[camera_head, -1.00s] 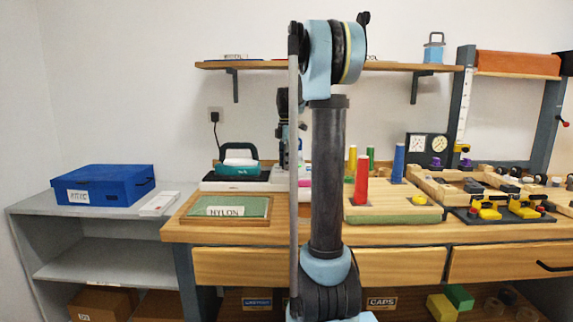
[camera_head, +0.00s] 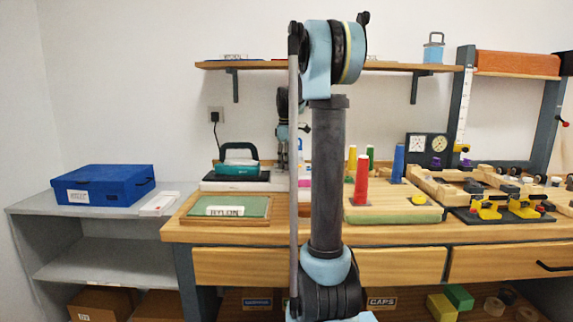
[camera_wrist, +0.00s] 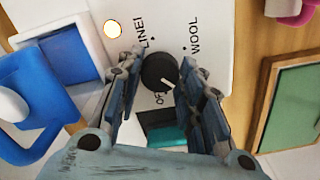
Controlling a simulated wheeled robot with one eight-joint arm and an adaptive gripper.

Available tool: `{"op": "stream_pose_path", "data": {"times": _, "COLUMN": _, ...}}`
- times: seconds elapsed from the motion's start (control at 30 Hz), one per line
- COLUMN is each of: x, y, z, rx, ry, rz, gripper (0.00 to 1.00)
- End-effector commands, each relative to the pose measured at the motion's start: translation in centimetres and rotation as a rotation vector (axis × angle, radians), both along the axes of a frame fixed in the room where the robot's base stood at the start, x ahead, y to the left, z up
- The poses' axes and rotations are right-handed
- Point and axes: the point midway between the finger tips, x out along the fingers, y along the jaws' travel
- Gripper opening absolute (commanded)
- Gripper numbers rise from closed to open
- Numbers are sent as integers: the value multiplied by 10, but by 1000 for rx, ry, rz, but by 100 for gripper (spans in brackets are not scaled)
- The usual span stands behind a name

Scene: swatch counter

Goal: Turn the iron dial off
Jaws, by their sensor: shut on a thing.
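The iron dial (camera_wrist: 158,71) is a round black knob on a white panel (camera_wrist: 205,18) in the wrist view, marked OFF, WOOL and a partly cut-off LINE… label. My gripper (camera_wrist: 161,60) has one finger on each side of the dial and is shut on it. A round lamp (camera_wrist: 113,28) on the panel glows pale orange. The teal iron (camera_head: 238,166) with a dark handle rests left of my gripper (camera_head: 284,165) in the head view. My arm hides the dial there.
A green NYLON board (camera_head: 226,207) lies in front of the iron. A blue box (camera_head: 105,184) sits on the grey shelf at left. Red (camera_head: 361,180) and blue (camera_head: 398,163) cones stand on a wooden block right of my arm.

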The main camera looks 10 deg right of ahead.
Motion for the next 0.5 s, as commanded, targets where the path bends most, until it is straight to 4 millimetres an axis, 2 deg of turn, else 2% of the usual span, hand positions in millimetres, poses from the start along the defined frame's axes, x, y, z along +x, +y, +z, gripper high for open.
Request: {"op": "stream_pose_path", "data": {"times": 0.5, "x": 2, "y": -1, "z": 0, "rx": 0, "ry": -5, "rz": -470, "gripper": 11}}
